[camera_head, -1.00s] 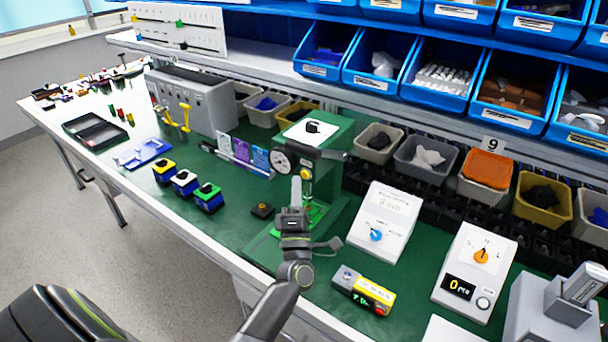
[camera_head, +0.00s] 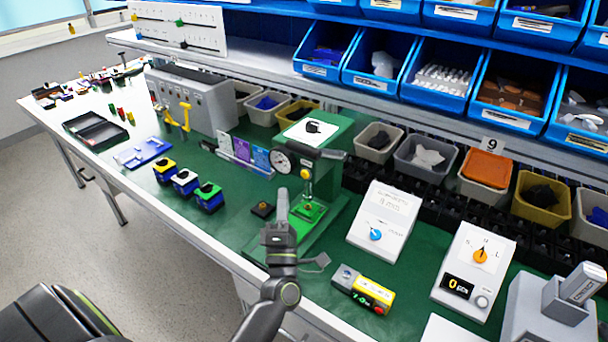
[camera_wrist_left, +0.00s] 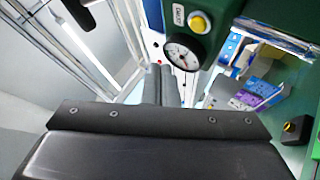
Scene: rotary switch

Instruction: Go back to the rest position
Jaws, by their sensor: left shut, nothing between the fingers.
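My left gripper (camera_head: 282,205) is shut and empty in the head view. It stands above the bench in front of the green press (camera_head: 318,140), apart from the white boxes with rotary knobs. In the left wrist view its fingers (camera_wrist_left: 162,85) show close together, with the press's round gauge (camera_wrist_left: 182,54) just beyond them. A white box with a blue rotary knob (camera_head: 375,235) stands to the right of the gripper. Another white box with an orange rotary knob (camera_head: 480,256) stands farther right. My right gripper does not show.
Several small colored button boxes (camera_head: 185,182) stand to the left. Blue bins (camera_head: 445,80) line the shelf above the back. Green bench top is bare between the button boxes and the arm.

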